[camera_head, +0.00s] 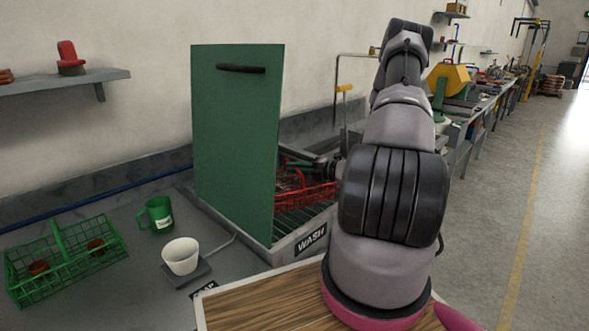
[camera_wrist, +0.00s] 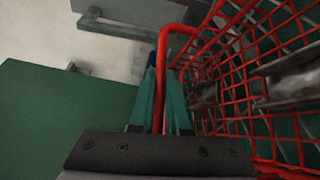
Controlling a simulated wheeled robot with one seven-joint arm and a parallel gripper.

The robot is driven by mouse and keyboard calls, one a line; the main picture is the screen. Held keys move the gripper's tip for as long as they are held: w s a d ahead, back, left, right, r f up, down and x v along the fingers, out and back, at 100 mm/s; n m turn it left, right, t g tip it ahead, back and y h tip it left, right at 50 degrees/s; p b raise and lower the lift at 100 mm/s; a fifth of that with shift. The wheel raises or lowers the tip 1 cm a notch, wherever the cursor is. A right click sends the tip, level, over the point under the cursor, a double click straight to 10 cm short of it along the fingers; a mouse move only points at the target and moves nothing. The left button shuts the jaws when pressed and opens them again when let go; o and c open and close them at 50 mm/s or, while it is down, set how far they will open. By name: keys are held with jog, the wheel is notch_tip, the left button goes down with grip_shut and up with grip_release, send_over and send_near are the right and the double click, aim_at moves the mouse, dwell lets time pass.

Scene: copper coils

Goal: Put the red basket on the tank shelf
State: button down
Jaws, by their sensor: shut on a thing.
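The red wire basket (camera_head: 305,196) is at the wash tank (camera_head: 296,246), partly hidden behind an upright green panel (camera_head: 235,140) and my arm. It fills the right of the wrist view (camera_wrist: 235,95). My gripper's green fingers (camera_wrist: 162,100) are shut on the basket's red handle bar, with the basket hanging beside them. In the head view my gripper (camera_head: 318,166) is small and partly hidden by the panel. I cannot tell whether the basket touches the tank. No shelf in the tank can be clearly made out.
A green wire basket (camera_head: 62,252) with small brown pieces stands at the left. A green mug (camera_head: 159,215) and a white cup (camera_head: 181,255) are near the panel. A wall shelf (camera_head: 60,83) holds a red object (camera_head: 70,60). A wooden board (camera_head: 265,302) lies in front.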

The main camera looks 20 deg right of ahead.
jog(key=shift+f, duration=0.1)
jog(key=c, duration=0.9)
grip_release()
jog(key=v, duration=1.2)
